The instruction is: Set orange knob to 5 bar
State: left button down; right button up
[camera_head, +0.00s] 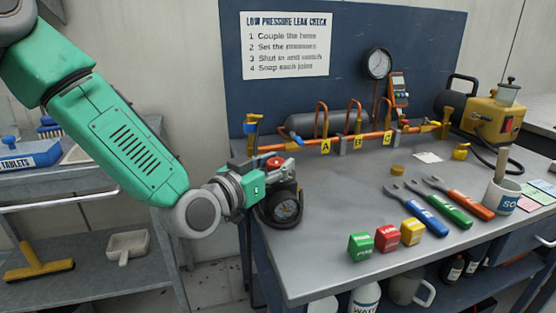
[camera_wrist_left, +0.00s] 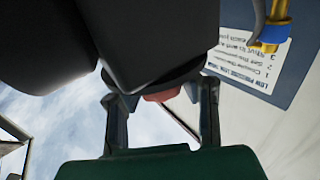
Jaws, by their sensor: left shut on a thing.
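My left gripper (camera_head: 270,177) is at the regulator on the left front corner of the bench, shut on the orange knob (camera_head: 276,162). The knob looks red-orange and shows just past the gripper. In the left wrist view a little of the knob (camera_wrist_left: 162,95) shows between the two fingers (camera_wrist_left: 160,115). A round dark dial (camera_head: 287,208) sits just below the gripper; its reading is too small to tell. Much of the regulator is hidden behind the gripper and, in the wrist view, dark housings fill the upper left. My right gripper is not in view.
An orange pipe (camera_head: 345,142) with tags A, B and C runs along the back of the bench (camera_head: 335,218). A larger gauge (camera_head: 379,63) stands on the blue panel. Coloured blocks (camera_head: 388,238), wrenches (camera_head: 447,208) and a mug (camera_head: 502,195) occupy the front and right.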

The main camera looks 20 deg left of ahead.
pick_arm(q)
jog(key=m+g+h, duration=0.1)
jog(key=h, duration=0.1)
jog(key=m+g+h+p, duration=0.1)
jog(key=m+g+h, duration=0.1)
jog(key=shift+a+f+m+h, duration=0.1)
jog(key=shift+f+m+h, duration=0.1)
jog(key=shift+m+h, duration=0.1)
jog(key=c, duration=2.3)
grip_release()
jog(key=shift+s+f+m+g+h+p, duration=0.1)
jog(key=shift+m+g+h+p, duration=1.15)
jog(key=shift+m+g+h, duration=0.5)
jog(key=shift+g, duration=0.35)
grip_shut()
jog(key=o, duration=1.2)
grip_release()
jog(key=shift+o, duration=0.2)
jog(key=shift+a, duration=0.1)
jog(key=v, duration=1.2)
jog(key=shift+f, duration=0.2)
